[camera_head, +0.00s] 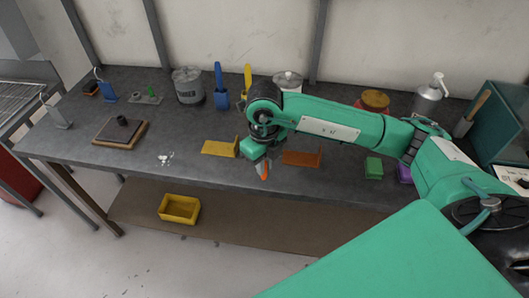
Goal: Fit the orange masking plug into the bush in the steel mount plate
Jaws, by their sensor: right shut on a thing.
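The orange masking plug (264,173) hangs point-down from my right gripper (261,163), which is shut on it. The plug is above the front part of the workbench, between a yellow bracket and an orange-brown bracket. A small grey plate (146,100) lies at the back left, with a green peg standing up on it and a small round feature beside the peg. It looks like the steel mount plate, but the bush is too small to make out clearly. The gripper is well to the right of this plate and nearer the front edge. My left gripper is not in view.
The yellow bracket (220,148) and orange-brown bracket (302,158) flank the gripper. A board with a black cylinder (121,121), a grey tin (188,88) and a blue tool (220,90) stand to the left. Small white pieces (165,158) lie near the front edge. A yellow bin (179,209) sits below.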

